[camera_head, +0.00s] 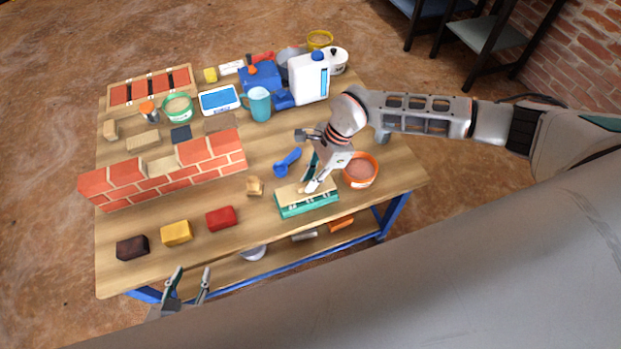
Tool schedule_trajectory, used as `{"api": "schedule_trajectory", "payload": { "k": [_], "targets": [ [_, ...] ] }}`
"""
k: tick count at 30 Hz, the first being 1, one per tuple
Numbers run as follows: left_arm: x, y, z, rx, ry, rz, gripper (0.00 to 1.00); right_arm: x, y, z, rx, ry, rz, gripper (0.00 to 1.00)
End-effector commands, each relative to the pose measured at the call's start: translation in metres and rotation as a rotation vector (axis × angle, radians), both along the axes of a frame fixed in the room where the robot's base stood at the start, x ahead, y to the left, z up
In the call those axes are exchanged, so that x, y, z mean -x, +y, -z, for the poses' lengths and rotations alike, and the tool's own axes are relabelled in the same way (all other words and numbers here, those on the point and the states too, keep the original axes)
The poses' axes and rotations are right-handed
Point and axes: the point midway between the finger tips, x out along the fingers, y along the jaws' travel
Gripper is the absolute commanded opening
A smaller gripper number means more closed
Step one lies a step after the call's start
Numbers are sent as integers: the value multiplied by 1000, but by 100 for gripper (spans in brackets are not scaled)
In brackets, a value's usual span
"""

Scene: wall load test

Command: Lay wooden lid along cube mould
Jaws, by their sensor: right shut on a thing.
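The green cube mould (309,208) lies near the front right of the wooden table. The tan wooden lid (287,195) is at the mould's top, lengthwise with it. I cannot tell whether it rests on the mould or is held just above it. My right gripper (312,187) points down over the mould and is shut on the lid; its fingers hide part of the lid. My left gripper (187,281) is open and empty at the table's front edge, at the bottom of the view.
An orange bucket (360,170) stands close right of the mould. A blue scoop (287,162) and small wooden block (255,186) lie nearby. A brick wall (165,175) crosses the left. Black, yellow and red (221,218) blocks line the front. A white jug (308,78) stands behind.

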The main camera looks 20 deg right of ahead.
Motion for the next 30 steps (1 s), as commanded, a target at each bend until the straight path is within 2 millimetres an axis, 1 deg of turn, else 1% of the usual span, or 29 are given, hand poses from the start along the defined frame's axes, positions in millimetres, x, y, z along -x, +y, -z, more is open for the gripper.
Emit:
{"api": "schedule_trajectory", "payload": {
  "k": [27, 28, 30],
  "targets": [
    [2, 0, 8, 0, 5, 0, 40, 0, 0, 11, 0, 0, 0, 0],
    [2, 0, 8, 0, 5, 0, 40, 0, 0, 11, 0, 0, 0, 18],
    [2, 0, 8, 0, 5, 0, 40, 0, 0, 10, 0, 0, 0, 33]
  ]
}}
